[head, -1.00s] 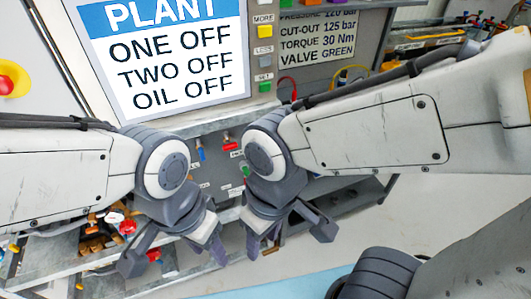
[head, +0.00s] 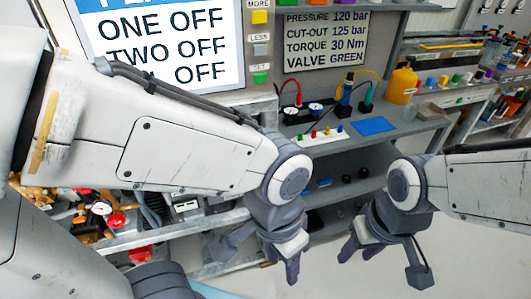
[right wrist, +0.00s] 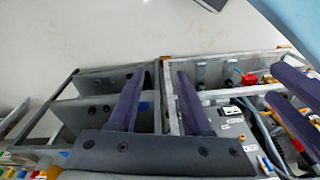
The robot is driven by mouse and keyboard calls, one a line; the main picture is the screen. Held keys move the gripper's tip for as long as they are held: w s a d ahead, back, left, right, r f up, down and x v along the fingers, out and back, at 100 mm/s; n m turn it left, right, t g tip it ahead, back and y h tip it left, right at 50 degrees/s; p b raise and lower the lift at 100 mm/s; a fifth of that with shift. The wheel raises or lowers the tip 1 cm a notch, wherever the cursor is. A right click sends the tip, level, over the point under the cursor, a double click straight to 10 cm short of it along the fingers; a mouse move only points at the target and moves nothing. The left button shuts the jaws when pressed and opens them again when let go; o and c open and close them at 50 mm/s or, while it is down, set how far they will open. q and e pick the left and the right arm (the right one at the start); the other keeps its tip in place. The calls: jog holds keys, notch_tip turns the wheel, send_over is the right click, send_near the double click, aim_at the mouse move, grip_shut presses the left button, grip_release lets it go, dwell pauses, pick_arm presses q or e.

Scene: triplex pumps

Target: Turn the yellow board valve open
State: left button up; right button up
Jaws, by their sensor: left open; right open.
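A pale strip with several small coloured knobs (head: 320,137) sits on the grey bench in the head view. The knobs are too small to tell whether one is the yellow board valve or how it is turned. My left gripper (head: 262,256) is open and empty, below and left of the strip, in front of the lower shelves. My right gripper (head: 385,260) is open and empty, below and right of the strip. In the right wrist view the right gripper's two purple fingers (right wrist: 158,98) are apart with nothing between them. The left gripper's fingers (right wrist: 292,98) show at the right edge.
A sign (head: 324,42) reads VALVE GREEN. A yellow bottle (head: 402,85) and a blue mat (head: 374,126) are on the bench. Gauges with red and yellow cables stand behind the strip. Open shelves lie below. Clear pale floor (head: 465,262) is at lower right.

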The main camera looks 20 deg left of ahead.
jog(key=w+d+f+m+t+b, duration=0.1)
jog(key=w+d+f+m+b, duration=0.2)
jog(key=f, duration=0.4)
jog(key=w+d+f+m+t+b, duration=0.1)
jog(key=w+d+f+b, duration=0.1)
jog(key=w+f+b, duration=0.4)
jog(key=w+a+f+m+t, duration=0.1)
jog(key=w+f+m+t, duration=0.15)
jog(key=w, duration=0.25)
jog(key=w+a+r+m+t+y+b, duration=0.1)
jog(key=w+a+r+m+t+y, duration=0.2)
jog(key=a, duration=0.5)
jog(key=w+a+r+m+t+y, duration=0.1)
jog(key=w+a+r+m+t, duration=0.15)
jog(key=w+a, duration=0.4)
jog(key=s+a+r+m+t+y, duration=0.1)
jog(key=a+r+m+t+y, duration=0.2)
jog(key=a, duration=0.4)
jog(key=s+a+r+m+t+y, duration=0.15)
jog(key=a+r, duration=0.25)
jog(key=a, duration=0.4)
pick_arm(q)
notch_tip(320, 180, down, 12)
jog(key=shift+p, duration=0.3)
pick_arm(e)
jog(key=x, duration=0.9)
jog(key=shift+w+n, duration=0.4)
jog(key=shift+n, duration=0.05)
